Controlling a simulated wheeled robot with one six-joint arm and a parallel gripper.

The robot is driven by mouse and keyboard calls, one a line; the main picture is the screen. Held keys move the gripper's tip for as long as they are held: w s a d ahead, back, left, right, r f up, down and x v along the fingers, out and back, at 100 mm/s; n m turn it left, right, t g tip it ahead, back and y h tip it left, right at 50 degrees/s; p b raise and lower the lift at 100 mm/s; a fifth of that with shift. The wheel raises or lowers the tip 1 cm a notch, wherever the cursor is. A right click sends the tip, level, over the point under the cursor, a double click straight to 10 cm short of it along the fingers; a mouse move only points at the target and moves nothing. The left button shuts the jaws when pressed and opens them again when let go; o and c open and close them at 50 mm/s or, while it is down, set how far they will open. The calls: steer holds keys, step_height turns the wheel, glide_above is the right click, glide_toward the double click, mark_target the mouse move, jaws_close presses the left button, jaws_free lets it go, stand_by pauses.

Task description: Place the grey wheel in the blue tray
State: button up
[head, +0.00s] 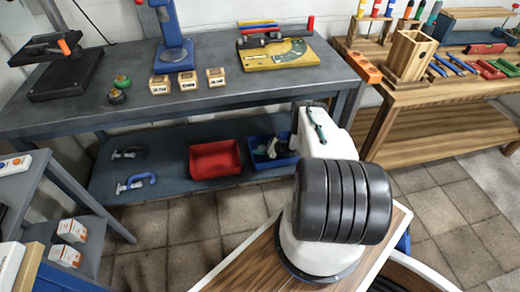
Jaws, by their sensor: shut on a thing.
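The blue tray (256,159) stands on the lower shelf of the dark workbench, just right of a red tray. Small dark and pale shapes show inside it, too small to tell apart. My white arm rises at the centre right and covers the area right of the blue tray. My gripper is not visible; the arm's own links hide its end. I cannot make out the grey wheel anywhere for certain.
The benchtop (225,95) above holds small wooden boxes and a blue-based press (174,50). A wooden bench (440,100) stands right. Tiled floor (180,225) is open in front.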

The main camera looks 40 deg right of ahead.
mark_target(263, 148)
steer(key=shift+f, duration=0.15)
steer(key=shift+f, duration=0.15)
steer(key=shift+f, duration=0.45)
steer(key=o, duration=0.9)
steer(key=shift+r, duration=0.25)
steer(key=v, duration=0.7)
steer(key=shift+s+d+r, duration=0.1)
steer(key=shift+s+r, duration=0.1)
steer(key=shift+r, duration=0.25)
